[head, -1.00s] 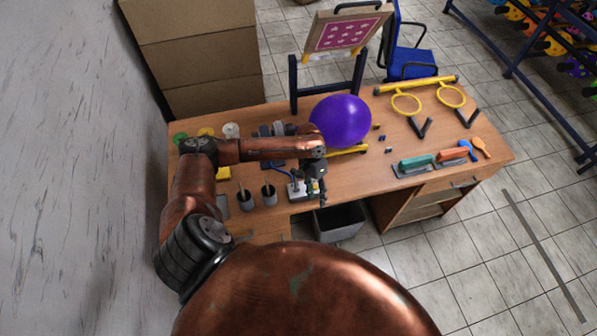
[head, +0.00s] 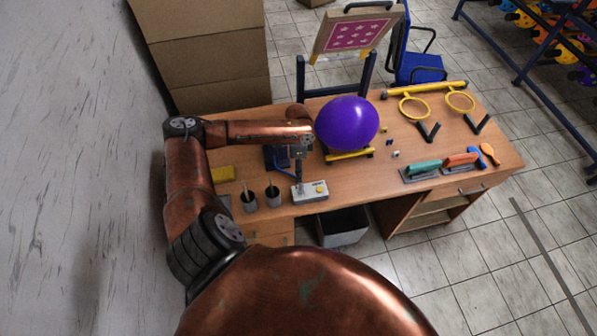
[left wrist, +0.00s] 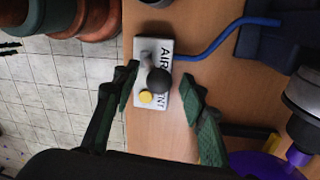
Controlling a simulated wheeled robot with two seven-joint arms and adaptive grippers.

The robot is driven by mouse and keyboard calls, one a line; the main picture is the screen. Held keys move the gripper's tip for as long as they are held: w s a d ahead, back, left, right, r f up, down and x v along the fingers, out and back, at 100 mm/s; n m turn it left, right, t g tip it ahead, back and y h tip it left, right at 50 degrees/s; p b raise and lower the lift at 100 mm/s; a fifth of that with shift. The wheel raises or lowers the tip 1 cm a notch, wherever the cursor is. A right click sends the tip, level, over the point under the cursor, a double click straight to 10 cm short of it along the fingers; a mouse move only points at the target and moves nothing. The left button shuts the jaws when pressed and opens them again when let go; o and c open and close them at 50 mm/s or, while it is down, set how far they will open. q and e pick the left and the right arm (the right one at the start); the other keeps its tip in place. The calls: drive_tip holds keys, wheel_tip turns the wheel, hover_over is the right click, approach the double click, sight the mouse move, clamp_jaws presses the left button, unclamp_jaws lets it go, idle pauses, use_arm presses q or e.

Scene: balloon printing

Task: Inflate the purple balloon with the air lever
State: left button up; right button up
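The purple balloon (head: 346,123) looks round and full, above a yellow bar at the back middle of the table; its edge shows in the left wrist view (left wrist: 262,165). The air lever is a grey box (head: 312,193) with a yellow button and an upright stick, near the table's front edge. In the left wrist view the lever's dark knob (left wrist: 158,82) stands on the box, lettered AIR. My left gripper (left wrist: 159,78) is open, its green-black fingers on either side of the knob, apparently without contact. In the head view its fingers are hard to make out. My right gripper is out of view.
Two grey cups (head: 272,196) with sticks stand left of the box. A blue hose (left wrist: 228,38) runs from the box. A dark bin (head: 342,226) stands below the table's front edge.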

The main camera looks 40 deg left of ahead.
use_arm(q)
drive_tip(key=shift+d+f, duration=0.1)
drive_tip(key=shift+f, duration=0.6)
drive_tip(key=shift+s, duration=0.1)
drive_tip(key=shift+c, duration=0.7)
clamp_jaws()
